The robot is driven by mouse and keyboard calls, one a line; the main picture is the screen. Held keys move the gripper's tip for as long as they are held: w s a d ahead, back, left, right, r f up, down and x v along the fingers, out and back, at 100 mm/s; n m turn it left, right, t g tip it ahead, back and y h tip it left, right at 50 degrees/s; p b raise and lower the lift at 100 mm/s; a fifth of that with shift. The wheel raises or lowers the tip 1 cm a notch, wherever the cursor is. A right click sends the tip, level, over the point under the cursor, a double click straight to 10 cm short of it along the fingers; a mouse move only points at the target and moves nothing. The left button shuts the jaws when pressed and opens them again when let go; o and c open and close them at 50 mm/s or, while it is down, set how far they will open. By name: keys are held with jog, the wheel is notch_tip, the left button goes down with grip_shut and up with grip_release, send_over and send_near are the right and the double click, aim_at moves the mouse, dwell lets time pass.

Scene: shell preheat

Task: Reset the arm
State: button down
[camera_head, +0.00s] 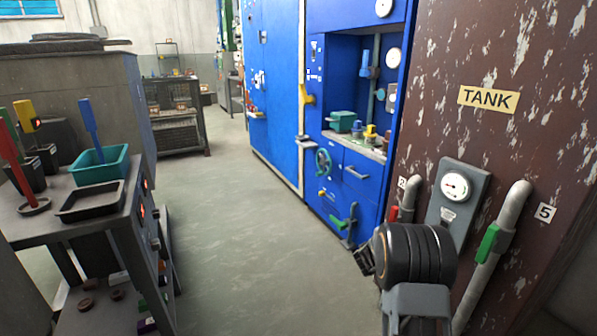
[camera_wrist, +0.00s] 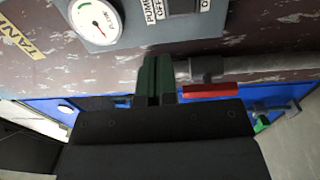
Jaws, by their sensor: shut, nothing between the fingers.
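My arm reaches up at the lower right of the head view, in front of the brown tank (camera_head: 455,140). Its thick black ribbed part hides some of the pipework and floor behind. My gripper (camera_head: 364,260) points left from that part, low in front of the blue cabinet. In the wrist view its dark green fingers (camera_wrist: 155,78) are together with nothing between them. Beside them is a grey pipe (camera_wrist: 260,68) with a red lever handle (camera_wrist: 213,91); I cannot tell whether they touch.
A gauge panel (camera_head: 461,190) and a pipe with a green handle (camera_head: 488,243) are on the tank, close to my arm. A blue cabinet (camera_head: 345,185) with a teal handwheel (camera_head: 324,162) stands behind. A bench (camera_head: 35,225) with bins is at left. Floor (camera_head: 230,240) between is clear.

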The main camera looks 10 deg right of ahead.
jog(key=s+a+r+m+g+y+p, duration=0.2)
jog(key=s+a+r+p, duration=0.25)
jog(key=r+p, duration=0.35)
jog(key=s+a+r+m+g+y+p, duration=0.1)
jog(key=s+a+r+g+y+p, duration=0.2)
jog(key=s+r+p, duration=0.5)
jog(key=s+a+r+t+y+p, duration=0.1)
jog(key=s+a+r+y+p, duration=0.2)
jog(key=a+r+p, duration=0.3)
jog(key=s+a+r+t+y+p, duration=0.1)
jog(key=s+a+r+y+p, duration=0.3)
jog(key=a, duration=0.5)
jog(key=s+a+r+t+y+p, duration=0.1)
jog(key=s+a+r+y+p, duration=0.2)
jog(key=a+r+y+p, duration=0.3)
notch_tip(320, 180, up, 5)
jog(key=a+p, duration=0.2)
jog(key=shift+s+a+f, duration=0.15)
jog(key=shift+s+a, duration=0.15)
